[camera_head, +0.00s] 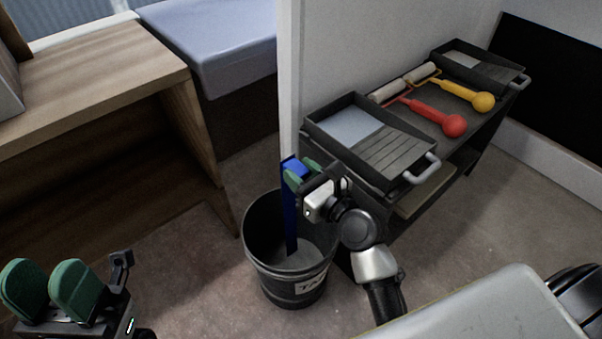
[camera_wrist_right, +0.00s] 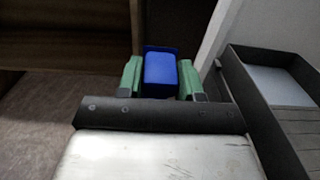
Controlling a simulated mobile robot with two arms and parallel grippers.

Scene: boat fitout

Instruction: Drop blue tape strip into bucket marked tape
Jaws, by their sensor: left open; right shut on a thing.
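The blue tape strip (camera_head: 290,215) hangs upright from my right gripper (camera_head: 300,172), which is shut on its top end. In the head view the strip's lower part reaches down inside the opening of the black bucket (camera_head: 270,268). The bucket stands on the floor and has a white label (camera_head: 311,282) reading "TA", the rest turned out of sight. The right wrist view shows the blue strip (camera_wrist_right: 160,70) between the two green fingers (camera_wrist_right: 160,80). My left gripper (camera_head: 50,290) is open and empty at the lower left, away from the bucket.
A dark cart (camera_head: 392,196) beside the bucket carries two paint trays (camera_head: 345,127), a red-ended tool (camera_head: 440,118) and a yellow-ended tool (camera_head: 470,97). A wooden bench (camera_head: 110,70) stands at left. A white post (camera_head: 288,80) rises behind the bucket.

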